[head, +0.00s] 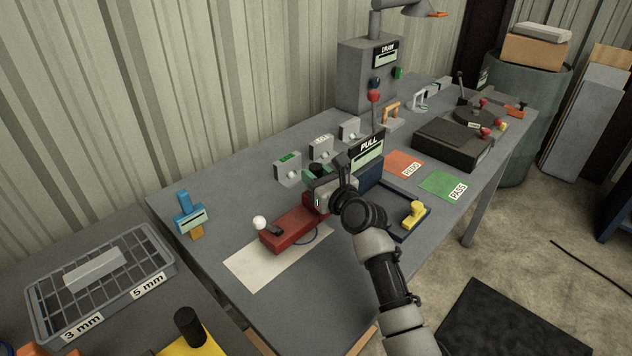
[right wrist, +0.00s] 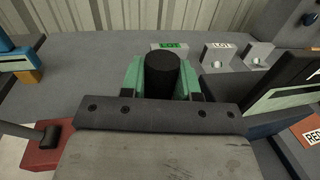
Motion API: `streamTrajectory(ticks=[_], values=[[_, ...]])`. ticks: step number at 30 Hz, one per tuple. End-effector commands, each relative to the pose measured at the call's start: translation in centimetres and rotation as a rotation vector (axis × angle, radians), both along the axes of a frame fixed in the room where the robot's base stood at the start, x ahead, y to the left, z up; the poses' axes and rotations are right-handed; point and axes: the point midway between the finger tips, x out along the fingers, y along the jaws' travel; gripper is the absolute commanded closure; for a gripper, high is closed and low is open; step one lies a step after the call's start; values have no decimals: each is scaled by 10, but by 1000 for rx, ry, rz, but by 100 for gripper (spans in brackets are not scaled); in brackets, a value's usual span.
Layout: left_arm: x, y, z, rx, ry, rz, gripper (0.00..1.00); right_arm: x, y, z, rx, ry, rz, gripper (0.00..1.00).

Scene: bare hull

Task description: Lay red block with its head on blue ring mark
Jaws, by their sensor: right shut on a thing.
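The red block (head: 290,231) lies over a white sheet (head: 251,268), with a white ball (head: 260,222) on a black stem at its left end. A thin dark blue arc, part of the ring mark (head: 312,239), shows beside the block; the rest is hidden. My right gripper (head: 320,176) is over the block's right end. In the right wrist view its green fingers (right wrist: 160,80) are shut on an upright black cylinder (right wrist: 159,72). I cannot tell whether the cylinder is joined to the block. The red block (right wrist: 38,158) also shows at lower left there. My left gripper is not in view.
A dark blue tray with a yellow piece (head: 414,212) is right of my gripper. A PULL sign (head: 367,151) and small grey boxes (head: 287,168) stand behind. A blue part (head: 187,214) stands at left.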

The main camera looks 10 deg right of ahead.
Motion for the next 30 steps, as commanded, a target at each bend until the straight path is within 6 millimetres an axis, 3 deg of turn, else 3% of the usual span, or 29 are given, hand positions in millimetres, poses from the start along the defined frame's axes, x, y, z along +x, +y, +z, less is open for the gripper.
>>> streamTrajectory(ticks=[3, 18, 19, 21, 24, 30], values=[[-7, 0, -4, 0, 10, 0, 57, 0, -1, -11, 0, -3, -1, 100], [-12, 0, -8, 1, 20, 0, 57, 0, 0, -19, 2, -2, -1, 100], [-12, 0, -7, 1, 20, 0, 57, 0, 0, -20, 1, 0, 0, 66], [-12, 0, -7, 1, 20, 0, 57, 0, 0, -19, 0, 0, 0, 55], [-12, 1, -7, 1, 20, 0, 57, 0, 0, -19, 0, 0, 0, 44], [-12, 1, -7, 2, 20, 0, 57, 0, 0, -19, 0, 0, 0, 44]])
